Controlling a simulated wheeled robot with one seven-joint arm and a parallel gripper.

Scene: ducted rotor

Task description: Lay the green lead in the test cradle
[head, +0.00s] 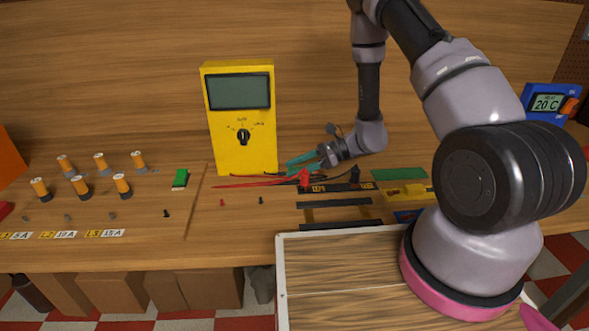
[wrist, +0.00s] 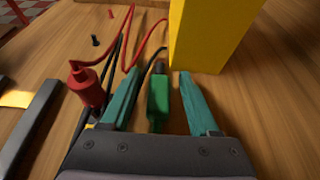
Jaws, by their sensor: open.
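The green lead (wrist: 158,98) shows in the wrist view as a green plug with a dark cable running from its far end. It lies between the two teal fingers of my gripper (wrist: 157,85), with gaps on both sides. My gripper (head: 301,163) is open and low over the bench, in front of the yellow meter. In the head view I cannot make out the green lead near the fingers. A dark holder with yellow labels (head: 335,188) lies just in front of my gripper; I cannot tell whether it is the test cradle.
The yellow meter (head: 241,150) stands close behind the fingers. A red lead (wrist: 87,88) stands left of them in the wrist view, its cable looping behind. Dark bars (head: 334,204) lie in front. Several orange-topped cylinders (head: 81,187) and a green block (head: 180,179) are at left.

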